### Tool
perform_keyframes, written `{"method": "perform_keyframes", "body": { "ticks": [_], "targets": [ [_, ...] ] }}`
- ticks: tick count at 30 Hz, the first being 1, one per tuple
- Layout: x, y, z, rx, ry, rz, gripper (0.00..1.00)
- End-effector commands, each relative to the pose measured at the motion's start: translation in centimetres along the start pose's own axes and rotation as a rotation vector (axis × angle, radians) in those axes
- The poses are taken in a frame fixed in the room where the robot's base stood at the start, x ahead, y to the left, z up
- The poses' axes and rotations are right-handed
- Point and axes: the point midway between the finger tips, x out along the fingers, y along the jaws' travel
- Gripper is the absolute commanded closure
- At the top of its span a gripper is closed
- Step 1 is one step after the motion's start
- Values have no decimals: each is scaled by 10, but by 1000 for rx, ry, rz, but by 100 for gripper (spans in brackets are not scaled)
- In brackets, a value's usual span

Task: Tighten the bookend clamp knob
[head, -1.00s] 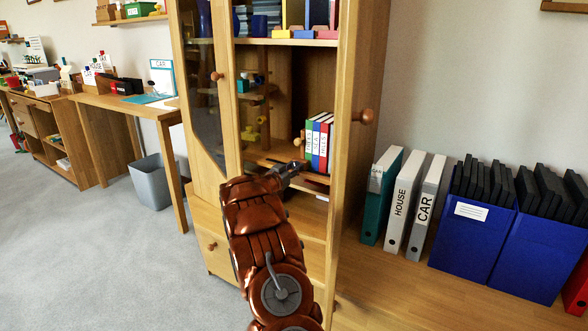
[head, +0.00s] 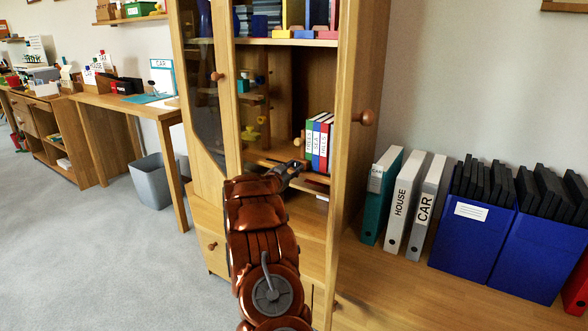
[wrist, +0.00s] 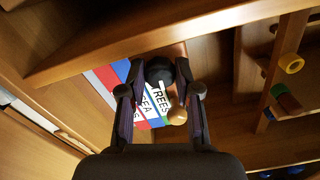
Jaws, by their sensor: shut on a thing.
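My gripper (wrist: 160,84) reaches into the cabinet's open compartment; in the head view my gripper (head: 293,167) is small, just below the books. In the wrist view its two fingers stand on either side of a dark round knob (wrist: 159,68) and are shut on it. The wooden bookend (wrist: 181,50) shows partly behind the knob; the fingers hide much of it. A wooden ball-shaped piece (wrist: 177,115) is beside the right finger. Red, blue and green labelled books (head: 318,142) stand upright next to the bookend.
A cabinet shelf board (wrist: 150,38) runs close to the fingers. The open cabinet door (head: 357,150) with a round wooden handle stands right of my arm. Binders (head: 398,205) and blue file boxes (head: 475,235) stand further right. Pegs (wrist: 291,63) show at the wrist view's right.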

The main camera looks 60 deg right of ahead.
Motion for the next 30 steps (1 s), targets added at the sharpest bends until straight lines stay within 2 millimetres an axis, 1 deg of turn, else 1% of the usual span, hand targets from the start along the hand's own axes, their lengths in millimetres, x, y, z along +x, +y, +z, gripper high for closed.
{"method": "perform_keyframes", "body": {
  "ticks": [1, 2, 6, 9, 20, 25, 30],
  "targets": [
    [0, 0, -1, 1, 2, 1, 100],
    [0, 0, -1, 0, 2, 1, 66],
    [0, 0, -1, 0, 1, 1, 51],
    [0, 0, -1, 0, 1, 0, 42],
    [-2, 0, -1, -1, 0, 0, 42],
    [-17, -1, -1, 0, 0, -1, 42],
    [-41, -2, 0, -1, -3, -2, 42]
  ]
}}
